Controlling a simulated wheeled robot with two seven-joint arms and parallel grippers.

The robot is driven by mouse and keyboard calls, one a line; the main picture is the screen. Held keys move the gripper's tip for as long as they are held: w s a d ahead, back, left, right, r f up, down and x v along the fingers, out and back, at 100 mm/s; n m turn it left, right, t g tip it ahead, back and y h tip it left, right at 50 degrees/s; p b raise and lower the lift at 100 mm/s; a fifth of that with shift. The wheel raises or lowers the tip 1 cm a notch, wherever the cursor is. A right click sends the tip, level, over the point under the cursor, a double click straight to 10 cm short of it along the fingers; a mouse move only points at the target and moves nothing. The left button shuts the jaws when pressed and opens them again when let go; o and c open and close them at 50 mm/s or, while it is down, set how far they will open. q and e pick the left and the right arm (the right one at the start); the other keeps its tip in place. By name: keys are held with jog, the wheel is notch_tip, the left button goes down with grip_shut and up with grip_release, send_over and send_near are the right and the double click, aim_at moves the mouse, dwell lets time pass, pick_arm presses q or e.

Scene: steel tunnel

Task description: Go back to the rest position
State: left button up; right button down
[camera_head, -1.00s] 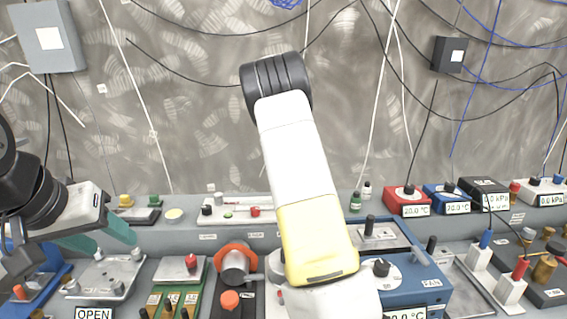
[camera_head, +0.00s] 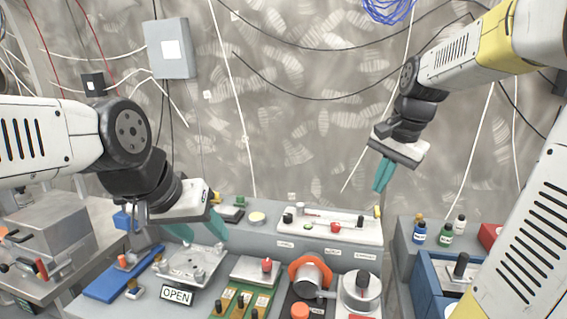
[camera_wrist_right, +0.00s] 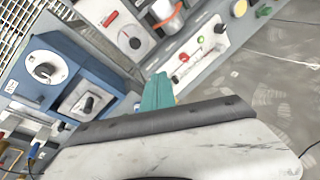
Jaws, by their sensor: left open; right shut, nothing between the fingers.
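My left gripper (camera_head: 200,232) comes in from the left in the head view. Its teal fingers are apart, with nothing between them, over the metal plate (camera_head: 193,265) behind the "OPEN" label. I cannot tell how high above the plate they are. My right gripper (camera_head: 384,175) hangs at the upper right, its teal fingers together and pointing down, in front of the wall and clear of the bench. In the right wrist view its shut fingers (camera_wrist_right: 157,92) show with nothing held.
A bench carries a panel with a red knob (camera_head: 334,227), an orange-ringed cylinder (camera_head: 309,277) and a green board (camera_head: 240,300). Small bottles (camera_head: 445,233) and a blue box (camera_head: 428,285) stand right. A grey box (camera_head: 170,48) hangs on the wall.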

jog(key=s+a+f+n+t, duration=0.1)
jog(key=s+a+n, duration=0.3)
jog(key=s, duration=0.4)
jog(key=s+a+f+n+t, duration=0.1)
jog(key=s+a+n, duration=0.3)
jog(key=s, duration=0.4)
jog(key=shift+a+n+t+y, duration=0.15)
jog(key=shift+n+t+y, duration=0.25)
jog(key=shift+n, duration=0.2)
